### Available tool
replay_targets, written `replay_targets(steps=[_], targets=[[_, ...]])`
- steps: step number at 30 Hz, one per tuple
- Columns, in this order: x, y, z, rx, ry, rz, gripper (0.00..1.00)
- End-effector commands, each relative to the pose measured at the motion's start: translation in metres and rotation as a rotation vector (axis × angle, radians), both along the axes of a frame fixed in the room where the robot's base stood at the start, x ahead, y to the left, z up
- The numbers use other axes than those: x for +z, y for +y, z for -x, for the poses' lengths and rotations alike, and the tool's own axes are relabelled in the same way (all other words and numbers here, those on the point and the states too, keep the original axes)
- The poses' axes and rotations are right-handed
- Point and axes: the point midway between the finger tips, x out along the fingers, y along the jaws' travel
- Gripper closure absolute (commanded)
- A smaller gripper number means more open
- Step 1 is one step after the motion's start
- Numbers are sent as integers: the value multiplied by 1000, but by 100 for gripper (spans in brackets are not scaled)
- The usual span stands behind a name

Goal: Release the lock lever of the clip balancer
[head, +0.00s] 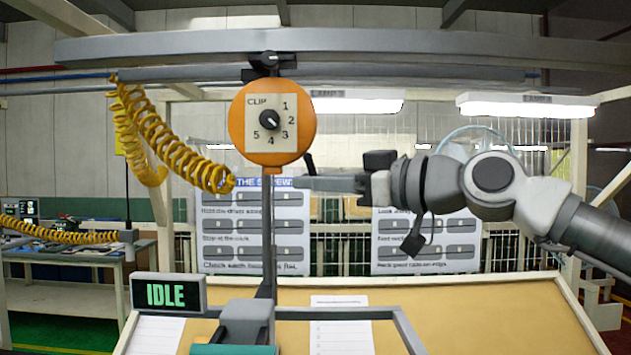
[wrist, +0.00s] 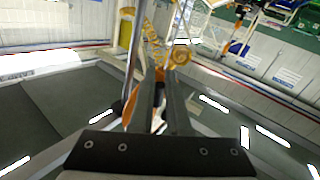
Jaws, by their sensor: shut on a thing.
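The clip balancer (head: 272,150) is an orange round housing hanging from the overhead rail, with a white dial plate marked CLIP and numbers around a black knob (head: 267,119). The dark lock lever (head: 309,161) shows at its lower right, its upper end tilted slightly left. My gripper (head: 303,183) comes in level from the right, its fingertips at the lever just beside the housing. In the wrist view my fingers (wrist: 160,88) are close together, shut on the lever, with orange housing showing behind them. The fingers hide most of the grip.
A grey post (head: 267,215) runs down below the balancer to a grey fixture (head: 247,322) on the tan bench (head: 460,315). A yellow coiled hose (head: 170,150) hangs to the left. A sign reading IDLE (head: 168,293) stands at the bench's left. Boards with printed sheets stand behind.

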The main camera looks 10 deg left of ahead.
Motion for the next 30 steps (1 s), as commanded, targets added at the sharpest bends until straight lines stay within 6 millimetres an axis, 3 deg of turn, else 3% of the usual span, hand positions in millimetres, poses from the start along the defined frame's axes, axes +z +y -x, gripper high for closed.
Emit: replay_targets(steps=[15,30], targets=[[-7,4,1,1,25,-110,100],[-1,8,2,0,53,-224,100]])
